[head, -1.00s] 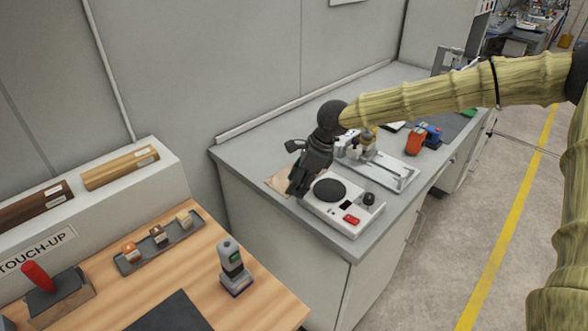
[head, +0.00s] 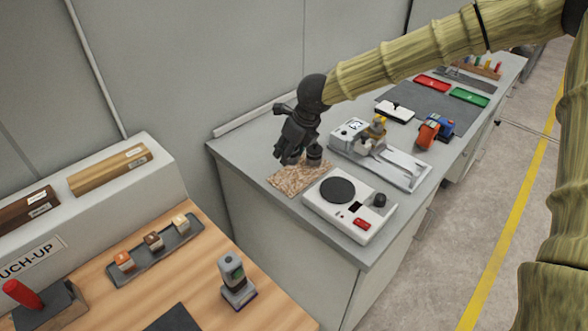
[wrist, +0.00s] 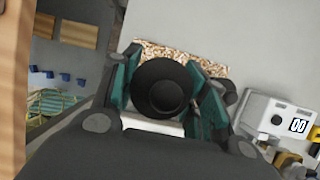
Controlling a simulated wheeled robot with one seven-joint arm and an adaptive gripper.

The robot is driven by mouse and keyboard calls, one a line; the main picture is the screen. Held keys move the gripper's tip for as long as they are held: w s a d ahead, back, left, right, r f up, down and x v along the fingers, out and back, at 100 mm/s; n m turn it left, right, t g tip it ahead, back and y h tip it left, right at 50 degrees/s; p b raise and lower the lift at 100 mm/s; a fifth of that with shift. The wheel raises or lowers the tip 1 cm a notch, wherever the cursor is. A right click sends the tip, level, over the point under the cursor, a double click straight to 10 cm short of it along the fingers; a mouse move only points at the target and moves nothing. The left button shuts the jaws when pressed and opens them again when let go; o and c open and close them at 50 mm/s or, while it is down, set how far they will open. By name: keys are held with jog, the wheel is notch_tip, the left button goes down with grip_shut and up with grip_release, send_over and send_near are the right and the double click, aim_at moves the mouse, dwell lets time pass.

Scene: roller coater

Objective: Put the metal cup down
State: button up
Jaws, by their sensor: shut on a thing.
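My gripper (head: 290,155) points down over the back part of the grey counter, at a speckled brown mat (head: 298,180). In the wrist view, my gripper (wrist: 165,95) has its teal-padded fingers closed on both sides of a dark round cup (wrist: 165,85), the metal cup, seen from above with a pale metallic patch at its near side. The mat also shows behind the cup in the wrist view (wrist: 155,49). The cup cannot be made out in the head view, where the fingers hide it. I cannot tell whether its base touches the mat.
A white scale (head: 325,207) with a dark round plate stands in front of the mat. A wooden bench (head: 200,265) is at the lower left.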

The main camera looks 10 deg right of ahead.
aim_at(297, 158)
jog(key=shift+f+p, duration=0.4)
jog(key=shift+f, duration=3.5)
jog(key=shift+f, duration=0.1)
jog(key=o, duration=1.1)
jog(key=shift+o, duration=0.2)
jog(key=shift+d+r, duration=0.15)
jog(key=shift+r, duration=0.45)
jog(key=b+v, duration=0.1)
jog(key=v, duration=1)
jog(key=shift+s, duration=0.2)
